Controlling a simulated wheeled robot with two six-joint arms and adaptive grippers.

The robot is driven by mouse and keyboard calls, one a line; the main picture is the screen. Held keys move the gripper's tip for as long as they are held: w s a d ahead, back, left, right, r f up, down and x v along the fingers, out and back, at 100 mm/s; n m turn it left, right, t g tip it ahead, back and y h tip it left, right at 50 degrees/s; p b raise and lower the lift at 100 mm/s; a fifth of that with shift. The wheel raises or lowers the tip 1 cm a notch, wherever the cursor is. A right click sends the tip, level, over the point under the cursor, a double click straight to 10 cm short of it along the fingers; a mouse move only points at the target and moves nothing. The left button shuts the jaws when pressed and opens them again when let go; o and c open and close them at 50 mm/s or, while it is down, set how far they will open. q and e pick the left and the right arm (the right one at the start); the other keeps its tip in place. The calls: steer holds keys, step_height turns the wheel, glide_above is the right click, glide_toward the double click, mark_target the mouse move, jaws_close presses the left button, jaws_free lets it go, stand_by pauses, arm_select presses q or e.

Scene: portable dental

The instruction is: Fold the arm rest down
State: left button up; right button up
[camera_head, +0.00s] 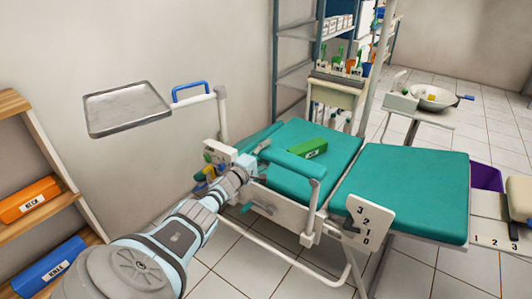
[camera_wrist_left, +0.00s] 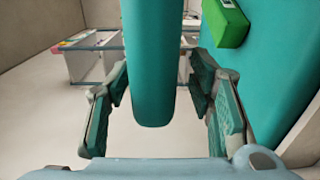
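The arm rest (camera_head: 292,162) is a long teal padded bar on a white post along the near side of the teal dental chair (camera_head: 400,185). It looks roughly level, above the seat edge. My left gripper (camera_head: 252,166) is at its left end in the head view. In the left wrist view, the rounded end of the arm rest (camera_wrist_left: 153,95) lies between the two spread fingers of my left gripper (camera_wrist_left: 157,82). A gap shows on both sides of the pad, so the gripper is open. My right gripper is in neither view.
A green box (camera_head: 307,149) lies on the chair behind the arm rest. A metal tray (camera_head: 128,108) on a white arm stands at the left. A numbered plate (camera_head: 362,220) is fixed on the chair's near side. A wooden shelf (camera_head: 40,145) stands far left. Tiled floor is open in front.

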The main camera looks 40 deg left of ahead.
arm_select(q)
steer(key=shift+s, duration=0.1)
steer(key=shift+s+a, duration=0.1)
steer(key=shift+s, duration=0.5)
steer(key=s+d, duration=0.2)
steer(key=s, duration=0.8)
steer(key=shift+s+d, duration=0.15)
steer(key=shift+s, duration=0.05)
